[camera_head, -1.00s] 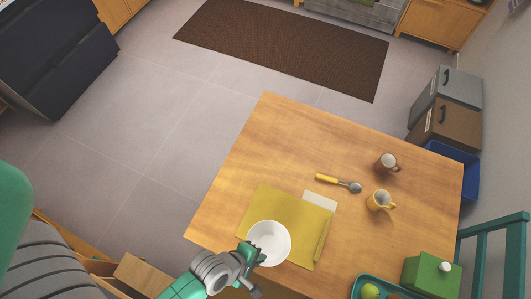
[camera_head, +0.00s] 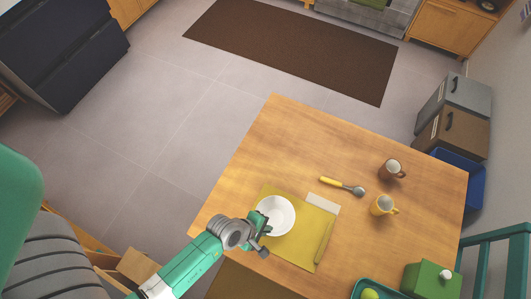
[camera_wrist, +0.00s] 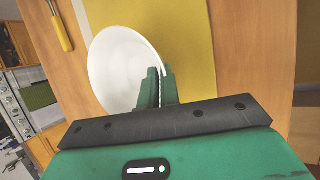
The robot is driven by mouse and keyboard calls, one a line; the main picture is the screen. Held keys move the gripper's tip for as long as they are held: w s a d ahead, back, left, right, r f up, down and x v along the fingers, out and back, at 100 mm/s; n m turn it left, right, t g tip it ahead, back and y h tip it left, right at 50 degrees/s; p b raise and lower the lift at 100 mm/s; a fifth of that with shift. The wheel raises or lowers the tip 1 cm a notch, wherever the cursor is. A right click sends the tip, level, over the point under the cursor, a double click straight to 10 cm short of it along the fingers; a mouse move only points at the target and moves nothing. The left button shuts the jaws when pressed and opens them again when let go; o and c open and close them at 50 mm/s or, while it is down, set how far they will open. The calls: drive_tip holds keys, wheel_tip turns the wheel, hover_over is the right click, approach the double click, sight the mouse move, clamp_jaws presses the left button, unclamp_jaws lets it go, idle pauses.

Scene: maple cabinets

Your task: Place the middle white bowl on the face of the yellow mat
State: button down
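The white bowl (camera_head: 275,214) is over the upper left part of the yellow mat (camera_head: 288,250) in the head view. My gripper (camera_head: 262,232) is at the bowl's near side. In the wrist view, the bowl (camera_wrist: 122,66) has its rim between the two green fingers (camera_wrist: 158,88), which look closed on it. The yellow mat (camera_wrist: 190,50) lies beneath and to the right of the bowl there. I cannot tell whether the bowl's base touches the mat or is a little above it. No other white bowl is visible.
A yellow-handled spoon (camera_head: 340,186) and a pale card (camera_head: 322,203) lie beyond the mat. A yellow stick-like item (camera_head: 324,240) lies on the mat's right side. Brown (camera_head: 391,169) and yellow (camera_head: 384,205) mugs stand farther right. A green box (camera_head: 430,281) and teal tray (camera_head: 362,284) are at front right.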

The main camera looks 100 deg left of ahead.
drive_tip(key=c, duration=1.6)
unclamp_jaws()
drive_tip(key=v, duration=1.2)
drive_tip(key=shift+p, duration=0.3)
